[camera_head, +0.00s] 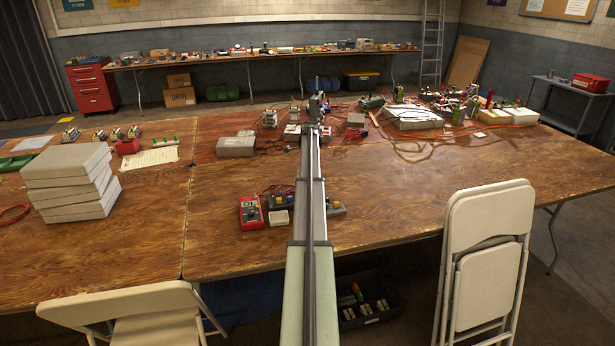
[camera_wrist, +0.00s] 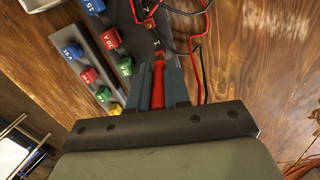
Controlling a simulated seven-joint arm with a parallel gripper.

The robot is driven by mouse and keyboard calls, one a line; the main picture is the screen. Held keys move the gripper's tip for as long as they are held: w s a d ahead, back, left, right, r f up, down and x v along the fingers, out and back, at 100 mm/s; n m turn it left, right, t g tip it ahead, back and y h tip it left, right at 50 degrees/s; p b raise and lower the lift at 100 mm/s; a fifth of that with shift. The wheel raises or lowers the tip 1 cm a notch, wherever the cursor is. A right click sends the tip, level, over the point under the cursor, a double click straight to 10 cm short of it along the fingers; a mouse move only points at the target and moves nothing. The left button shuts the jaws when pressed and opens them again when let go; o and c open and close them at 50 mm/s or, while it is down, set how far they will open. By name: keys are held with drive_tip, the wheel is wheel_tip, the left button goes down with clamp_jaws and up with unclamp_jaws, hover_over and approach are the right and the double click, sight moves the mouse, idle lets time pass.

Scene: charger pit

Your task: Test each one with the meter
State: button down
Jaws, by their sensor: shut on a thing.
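In the wrist view my gripper (camera_wrist: 160,68) is shut on a slim red probe (camera_wrist: 158,88), held between its dark fingers. The probe's tip lies near the grey strip with coloured blocks (camera_wrist: 127,42); I cannot tell whether it touches anything. The labelled blocks are blue, red, green and yellow. In the head view a red meter (camera_head: 251,213) lies on the table, left of my arm.
Red and black leads (camera_wrist: 196,50) loop right of the probe. A stack of pale boxes (camera_head: 72,180) stands at the table's left. Cluttered parts (camera_head: 420,112) and a grey box (camera_head: 236,146) lie farther back. Folding chairs (camera_head: 484,250) stand in front. The table's right is mostly clear.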

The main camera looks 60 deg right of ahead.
drive_tip(key=shift+f, duration=0.95)
idle(1.4)
drive_tip(key=c, duration=1)
unclamp_jaws()
drive_tip(key=shift+o, duration=0.4)
drive_tip(key=shift+o, duration=1.2)
drive_tip(key=shift+r, duration=0.15)
drive_tip(key=shift+r, duration=3.6)
